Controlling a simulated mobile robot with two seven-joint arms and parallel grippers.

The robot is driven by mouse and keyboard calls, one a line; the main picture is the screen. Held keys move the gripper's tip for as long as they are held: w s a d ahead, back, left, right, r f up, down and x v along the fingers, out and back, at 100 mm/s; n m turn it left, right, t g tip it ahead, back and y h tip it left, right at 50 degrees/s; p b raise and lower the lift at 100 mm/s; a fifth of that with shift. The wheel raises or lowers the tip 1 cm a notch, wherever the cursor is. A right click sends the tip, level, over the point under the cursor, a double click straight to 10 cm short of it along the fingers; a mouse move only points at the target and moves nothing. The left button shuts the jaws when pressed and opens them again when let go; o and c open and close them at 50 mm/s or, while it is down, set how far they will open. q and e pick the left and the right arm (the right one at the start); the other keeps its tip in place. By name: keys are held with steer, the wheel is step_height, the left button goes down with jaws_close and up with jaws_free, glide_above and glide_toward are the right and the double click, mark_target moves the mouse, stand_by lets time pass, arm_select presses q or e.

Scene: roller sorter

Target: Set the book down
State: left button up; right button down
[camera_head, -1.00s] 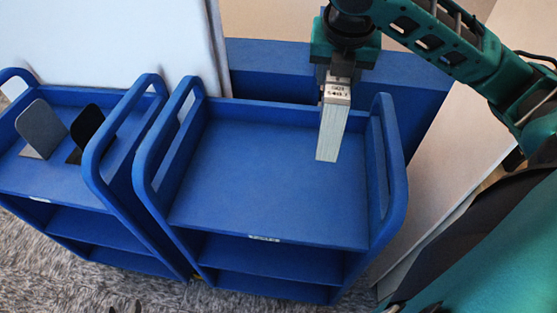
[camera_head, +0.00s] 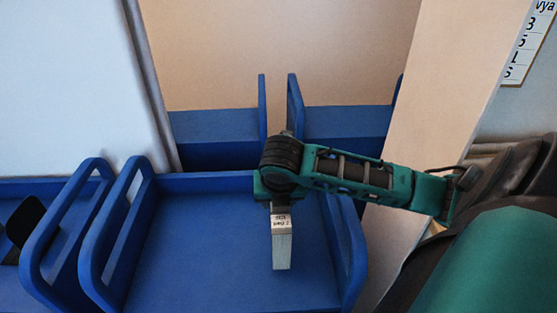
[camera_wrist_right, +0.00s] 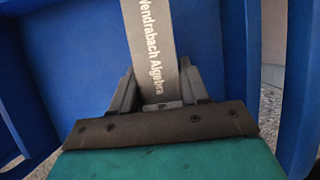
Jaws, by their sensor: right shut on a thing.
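The book (camera_head: 282,248) has pale page edges and a white label near its top. It hangs upright from my right gripper (camera_head: 281,208), over the right half of the blue cart's top tray (camera_head: 190,262). In the right wrist view the grey spine of the book (camera_wrist_right: 153,42) reads "Vendrabach Algebra". It sits between the two fingers of my right gripper (camera_wrist_right: 158,92), which are shut on it. I cannot tell whether the book's lower end touches the tray. My left gripper is not in view.
Another blue cart (camera_head: 60,232) stands close on the left with a black bookend (camera_head: 24,222) on it. More blue carts (camera_head: 215,128) stand behind. A beige wall panel (camera_head: 420,90) rises on the right. The tray's left and middle are bare.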

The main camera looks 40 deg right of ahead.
step_height(320, 180, down, 4)
steer(key=shift+f, duration=0.1)
steer(key=c, duration=0.6)
jaws_free()
steer(key=shift+o, duration=0.2)
steer(key=v, duration=1.2)
steer(key=shift+s, duration=0.1)
steer(key=shift+a, duration=0.1)
